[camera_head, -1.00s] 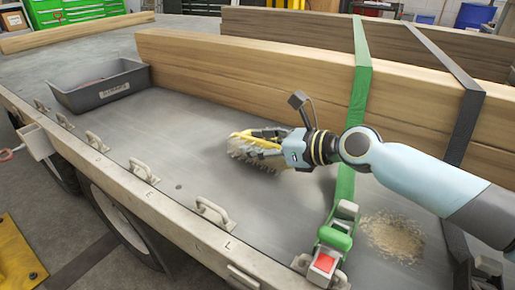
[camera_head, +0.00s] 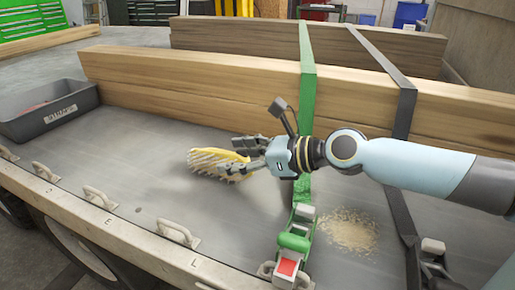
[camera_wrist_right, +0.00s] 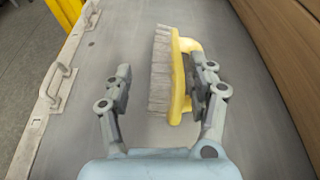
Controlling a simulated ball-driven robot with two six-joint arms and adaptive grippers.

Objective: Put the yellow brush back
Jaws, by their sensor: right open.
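The yellow brush (camera_head: 226,157) with pale bristles shows over the grey trailer bed, left of my right gripper (camera_head: 243,155). In the right wrist view the brush (camera_wrist_right: 180,82) is between the spread fingers of my right gripper (camera_wrist_right: 161,66). Its bristles face the left finger with a gap between them. Its yellow back and handle are close to the right finger, which partly overlaps the handle; I cannot tell if they touch. The right gripper is open. I cannot tell whether the brush rests fully on the bed. My left gripper is not in view.
A grey labelled bin (camera_head: 38,124) stands at the left of the bed. Long timber beams (camera_head: 190,88) lie behind, under a green strap (camera_head: 307,80) and a dark strap (camera_head: 398,120). A sawdust pile (camera_head: 348,230) lies at right. Metal handles (camera_head: 178,233) line the near edge.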

